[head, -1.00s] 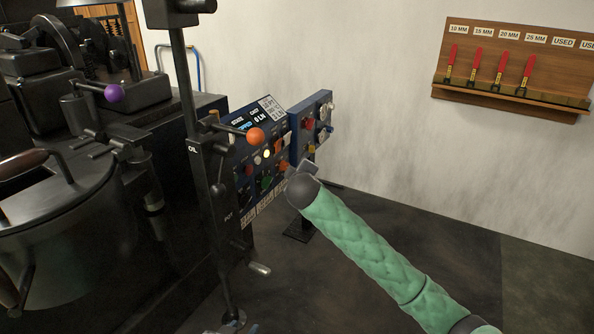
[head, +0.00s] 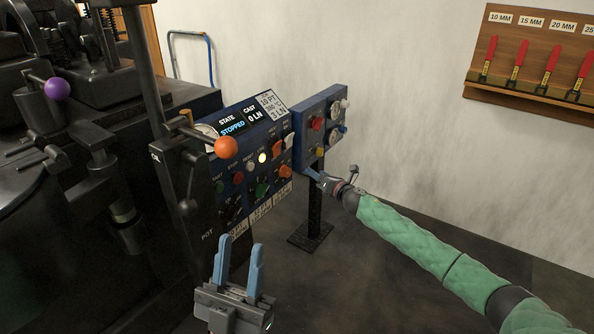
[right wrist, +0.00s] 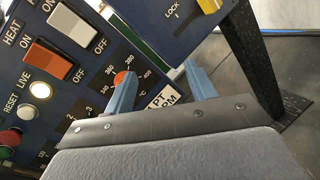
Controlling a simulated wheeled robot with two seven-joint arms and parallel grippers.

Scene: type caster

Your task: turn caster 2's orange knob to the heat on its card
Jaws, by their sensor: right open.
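The orange knob (head: 285,171) is at the lower right of the blue control panel (head: 212,160). In the right wrist view the knob (right wrist: 121,78) shows beyond one fingertip, on a dial marked about 340 to 400 °C; its pointer setting cannot be told. The card (head: 270,104) at the panel's top reads 10 PT and 3 LN; its middle line is too small to read surely. My right gripper (head: 313,174) is open in front of the panel, its fingers (right wrist: 160,84) apart, one overlapping the knob; contact cannot be told. My left gripper (head: 240,246) is open and empty below the panel.
A lever with an orange ball (head: 226,147) stands before the panel's left part. A second blue box (head: 320,128) on a black post (head: 314,205) stands just right. Rocker switches (right wrist: 47,60) sit beside the dial. A rack of red-handled tools (head: 535,60) hangs on the wall.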

